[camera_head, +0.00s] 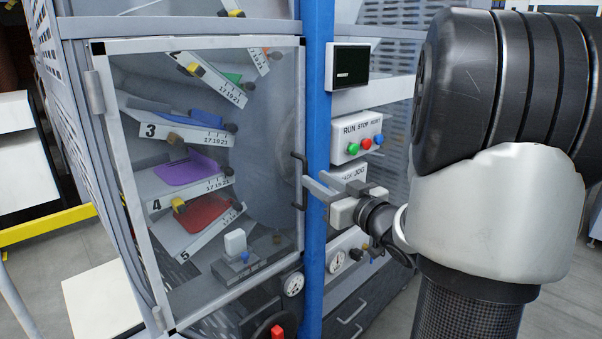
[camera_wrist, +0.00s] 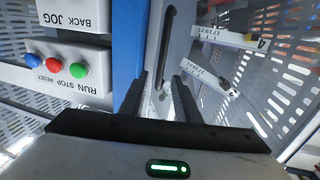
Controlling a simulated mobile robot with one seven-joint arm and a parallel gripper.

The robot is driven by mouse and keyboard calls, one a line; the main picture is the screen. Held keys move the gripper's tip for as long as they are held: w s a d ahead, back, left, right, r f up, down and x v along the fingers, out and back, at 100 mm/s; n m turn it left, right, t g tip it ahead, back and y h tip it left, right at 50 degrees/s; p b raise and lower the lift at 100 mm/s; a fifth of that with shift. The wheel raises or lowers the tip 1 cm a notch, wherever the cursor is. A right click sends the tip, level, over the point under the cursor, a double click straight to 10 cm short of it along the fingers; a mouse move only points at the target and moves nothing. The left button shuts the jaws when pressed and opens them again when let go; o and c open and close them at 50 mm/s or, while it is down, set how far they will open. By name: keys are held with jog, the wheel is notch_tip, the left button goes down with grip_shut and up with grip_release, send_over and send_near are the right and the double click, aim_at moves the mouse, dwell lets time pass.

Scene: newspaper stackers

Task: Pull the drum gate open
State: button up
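The drum gate (camera_head: 190,43) is a clear panel in a pale frame, hinged on its left side and closed against the machine. Its dark vertical handle (camera_head: 293,182) is on the right edge, beside the blue post (camera_head: 318,90). In the wrist view the handle (camera_wrist: 166,38) appears ahead of my fingertips, roughly in line with the gap between them. My gripper (camera_head: 314,187) is open, its fingers spread and reaching toward the handle from the right. The fingers also show spread in the wrist view (camera_wrist: 163,85). Whether they touch the handle I cannot tell.
Right of the post are a dark screen (camera_head: 351,67), a RUN/STOP/RESET box (camera_head: 352,127) and a BACK/JOG box (camera_head: 350,171), close to my gripper. Numbered trays (camera_head: 185,133) sit behind the panel. A yellow rail (camera_head: 45,224) crosses the floor at left.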

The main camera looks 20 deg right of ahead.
aim_at(306, 173)
jog(key=w, duration=0.4)
jog(key=w+a, duration=0.1)
jog(key=w, duration=0.1)
jog(key=shift+w, duration=0.1)
jog(key=shift+c, duration=0.4)
grip_shut()
